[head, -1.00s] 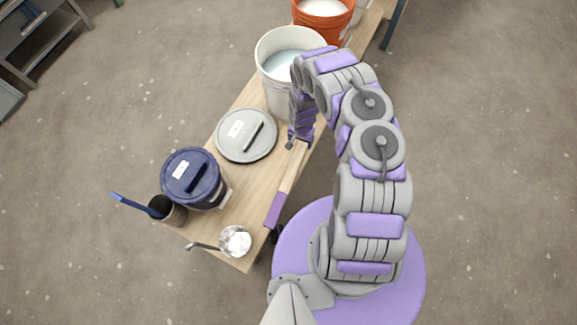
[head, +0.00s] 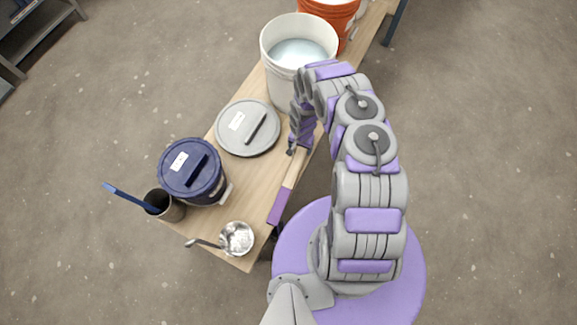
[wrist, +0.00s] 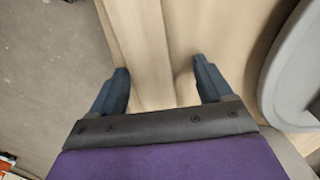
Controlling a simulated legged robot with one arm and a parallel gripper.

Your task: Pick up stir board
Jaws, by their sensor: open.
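The stir board (head: 290,179) is a long, narrow light-wood strip with a purple end (head: 278,208), lying along the table's right edge in the head view. In the wrist view the pale wood strip (wrist: 143,50) runs up between my fingers. My gripper (head: 296,151) is open over the board's upper visible part, one dark finger to each side. In the wrist view the open gripper (wrist: 160,72) has nothing clamped in it. My arm hides the board's far end, and I cannot tell the height of the fingertips over the wood.
On the wooden table (head: 225,205) stand a grey lid (head: 236,141), a dark blue lidded bucket (head: 190,178), a metal ladle (head: 237,238) and a dark cup (head: 172,212) with a blue-handled tool. A white bucket (head: 276,85) and an orange bucket (head: 350,22) stand farther up.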

